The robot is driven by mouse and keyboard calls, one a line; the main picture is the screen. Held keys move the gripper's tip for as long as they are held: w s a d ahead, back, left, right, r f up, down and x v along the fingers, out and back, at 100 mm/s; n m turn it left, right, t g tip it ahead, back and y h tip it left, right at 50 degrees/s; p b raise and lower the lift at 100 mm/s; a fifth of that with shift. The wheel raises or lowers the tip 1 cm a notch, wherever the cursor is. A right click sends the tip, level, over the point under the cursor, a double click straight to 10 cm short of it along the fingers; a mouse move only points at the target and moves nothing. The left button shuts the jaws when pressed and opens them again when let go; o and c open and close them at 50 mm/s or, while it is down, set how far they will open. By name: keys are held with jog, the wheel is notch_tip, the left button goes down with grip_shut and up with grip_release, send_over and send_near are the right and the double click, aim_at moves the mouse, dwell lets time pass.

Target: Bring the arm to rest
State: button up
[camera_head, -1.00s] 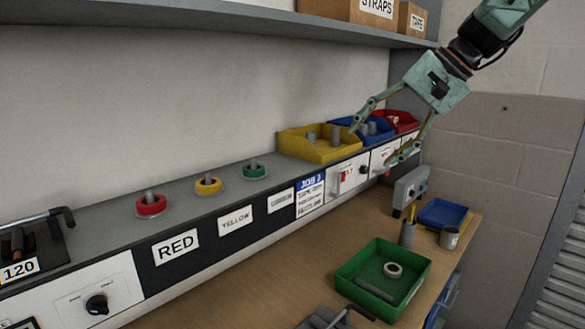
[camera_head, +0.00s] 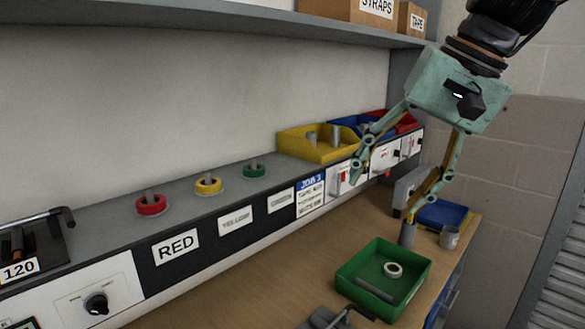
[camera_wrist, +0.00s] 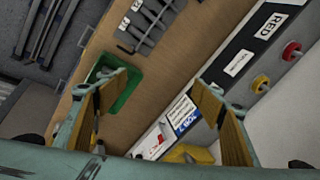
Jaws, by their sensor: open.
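My gripper (camera_head: 385,190) is open and empty, with its fingers wide apart. In the head view it hangs at the upper right, in front of the yellow bin and the blue bin, above the bench. In the wrist view its two fingers (camera_wrist: 160,105) frame the bench below, with nothing between the pads. The arm comes in from the top right corner.
A shelf (camera_head: 220,15) runs above the ledge. The ledge carries red (camera_head: 151,205), yellow (camera_head: 208,186) and green (camera_head: 254,171) rings on posts, and a yellow bin (camera_head: 300,148). A green tray (camera_head: 350,278), a grey cup (camera_head: 449,238) and a blue tray (camera_head: 455,214) stand on the bench (camera_head: 260,290).

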jog(key=s+d+f+n+h, duration=0.1)
jog(key=s+f, duration=0.2)
jog(key=s, duration=0.5)
jog(key=s+d+f+n+h, duration=0.1)
jog(key=s+f, duration=0.2)
jog(key=s, duration=0.6)
jog(key=s+d+f+n+h, duration=0.1)
jog(key=s+f, duration=0.2)
jog(key=s, duration=0.6)
jog(key=shift+d+f+t+h, duration=0.3)
jog(key=shift+d+f+h, duration=0.05)
jog(key=shift+f+h, duration=0.05)
jog(key=shift+w, duration=0.1)
